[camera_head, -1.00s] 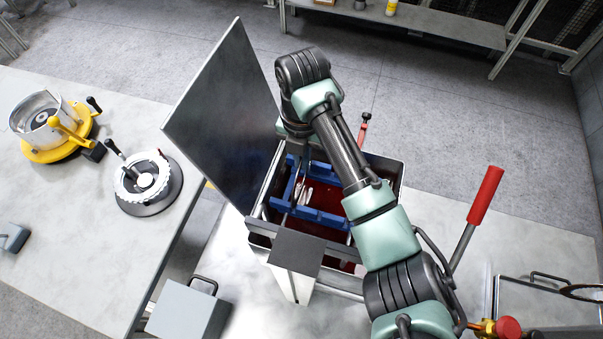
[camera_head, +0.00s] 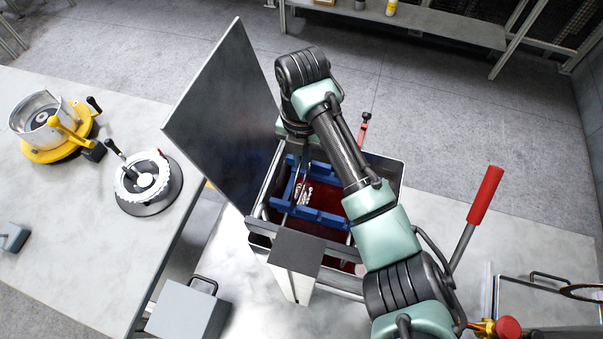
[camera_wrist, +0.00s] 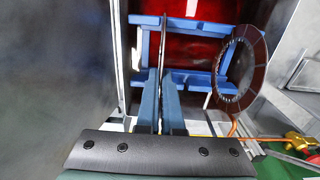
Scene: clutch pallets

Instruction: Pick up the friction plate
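A brown ring-shaped plate (camera_wrist: 240,68) with a toothed inner edge, likely a friction plate, shows to the right of my gripper in the wrist view. My gripper (camera_wrist: 160,88) points down toward the blue rack (camera_wrist: 205,77), its two blue-grey fingers close together. A thin dark edge (camera_wrist: 164,35) runs up between the fingers, perhaps a plate seen edge-on; I cannot tell whether they press on it. In the head view, the blue rack (camera_head: 325,219) sits in an open metal bin (camera_head: 397,180) with a red interior. Pale metallic parts (camera_head: 303,194) show inside the rack. My arm partly covers the bin.
A raised grey lid (camera_head: 225,115) stands left of the bin. A red-handled lever (camera_head: 486,195) rises at right. A grey box (camera_head: 187,311) stands lower left. A ring (camera_head: 588,292) lies at the right edge.

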